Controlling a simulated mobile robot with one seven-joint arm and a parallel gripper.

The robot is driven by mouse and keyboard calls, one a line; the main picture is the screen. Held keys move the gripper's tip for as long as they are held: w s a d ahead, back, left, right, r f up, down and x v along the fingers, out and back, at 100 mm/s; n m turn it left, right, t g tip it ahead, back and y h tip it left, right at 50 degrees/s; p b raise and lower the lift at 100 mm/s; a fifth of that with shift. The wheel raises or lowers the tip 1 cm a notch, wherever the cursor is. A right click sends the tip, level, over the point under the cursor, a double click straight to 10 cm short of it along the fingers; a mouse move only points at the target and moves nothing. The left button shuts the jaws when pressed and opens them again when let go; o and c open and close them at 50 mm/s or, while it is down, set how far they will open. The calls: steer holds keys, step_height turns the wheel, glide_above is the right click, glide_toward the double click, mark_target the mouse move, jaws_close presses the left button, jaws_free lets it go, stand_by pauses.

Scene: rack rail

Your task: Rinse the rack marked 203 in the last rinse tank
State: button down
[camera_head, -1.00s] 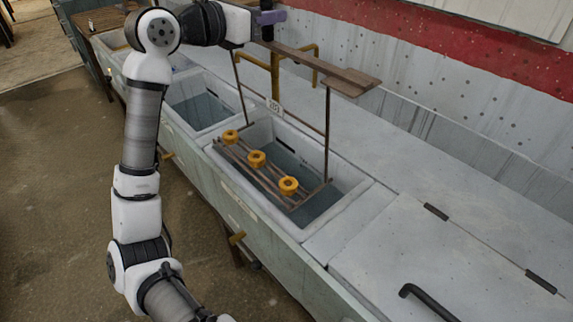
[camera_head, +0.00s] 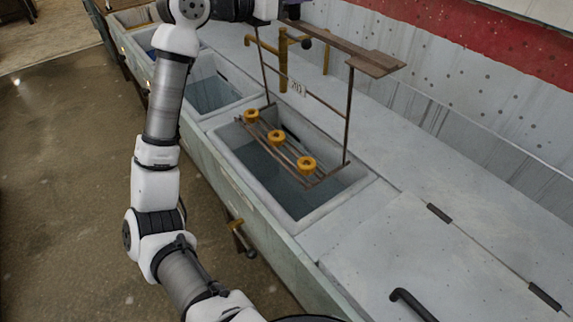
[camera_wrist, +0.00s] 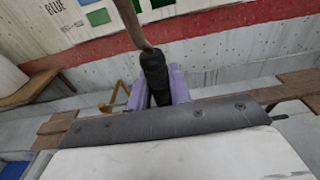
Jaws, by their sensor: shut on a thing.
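The rack is a brown metal frame (camera_head: 349,115) with a tag (camera_head: 297,87) that seems to read 203. It hangs upright, with several orange-yellow ring-shaped parts (camera_head: 276,137) along its lower bars. These bars are over the opening of the nearest tank (camera_head: 262,185), which holds dark water; they look near rim height, and I cannot tell whether they touch the water. My gripper (camera_wrist: 160,88) has purple fingers shut on the rack's black grip (camera_wrist: 154,68), below a brown curved rod. In the head view the gripper is mostly cut off at the top edge.
A second water-filled tank (camera_head: 211,92) lies to the left, with another beyond it. A brass pipe (camera_head: 283,60) stands behind the rack. A flat lidded counter (camera_head: 430,245) with a black handle (camera_head: 410,303) lies to the right. A valve (camera_head: 237,224) sticks out from the front.

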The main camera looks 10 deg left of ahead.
steer(key=shift+r, duration=0.1)
steer(key=c, duration=1.8)
jaws_free()
jaws_close()
steer(key=shift+s, duration=0.1)
steer(key=shift+s+a, duration=0.25)
